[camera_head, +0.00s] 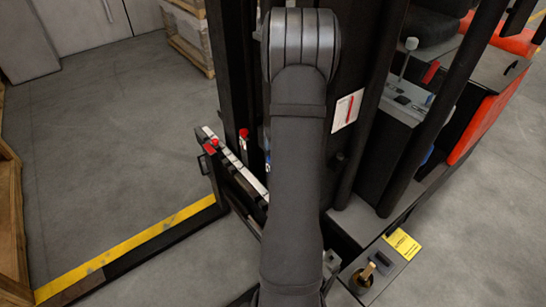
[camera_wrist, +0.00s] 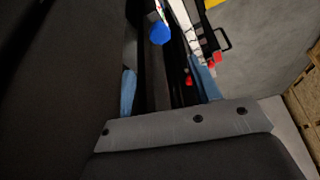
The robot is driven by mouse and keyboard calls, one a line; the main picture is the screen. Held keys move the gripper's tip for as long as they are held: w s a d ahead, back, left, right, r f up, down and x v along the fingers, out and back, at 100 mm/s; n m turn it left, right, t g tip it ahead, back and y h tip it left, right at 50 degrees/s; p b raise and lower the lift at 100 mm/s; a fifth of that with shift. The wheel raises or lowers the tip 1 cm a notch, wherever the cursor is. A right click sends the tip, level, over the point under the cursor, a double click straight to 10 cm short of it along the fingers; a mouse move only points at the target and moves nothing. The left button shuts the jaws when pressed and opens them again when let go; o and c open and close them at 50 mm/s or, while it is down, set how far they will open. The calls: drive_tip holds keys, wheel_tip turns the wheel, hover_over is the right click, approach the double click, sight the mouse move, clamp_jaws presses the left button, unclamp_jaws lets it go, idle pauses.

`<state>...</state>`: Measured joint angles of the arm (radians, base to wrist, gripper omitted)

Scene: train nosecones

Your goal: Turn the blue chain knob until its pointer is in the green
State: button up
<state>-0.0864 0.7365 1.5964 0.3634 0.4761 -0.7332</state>
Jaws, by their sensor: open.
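The blue knob (camera_wrist: 160,33) shows near the top of the wrist view, beyond my fingers and apart from them. My gripper (camera_wrist: 167,82) has two blue fingers spread apart with a dark gap and nothing held between them. In the head view my dark arm runs down the middle and hides my gripper and most of the area around the knob.
A carriage bar with a white strip (camera_head: 237,162) carries red-tipped parts (camera_head: 243,133), also in the wrist view (camera_wrist: 188,80). Dark mast posts (camera_head: 235,70) stand beside my arm. A yellow-topped fork (camera_head: 130,245) extends left over open floor. A wooden crate (camera_head: 10,220) stands far left.

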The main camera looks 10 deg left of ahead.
drive_tip(key=x, duration=1.2)
drive_tip(key=shift+a+f, duration=0.1)
drive_tip(key=shift+f, duration=0.05)
drive_tip(key=shift+c, duration=0.5)
drive_tip(key=c, duration=0.9)
drive_tip(key=shift+m, duration=0.4)
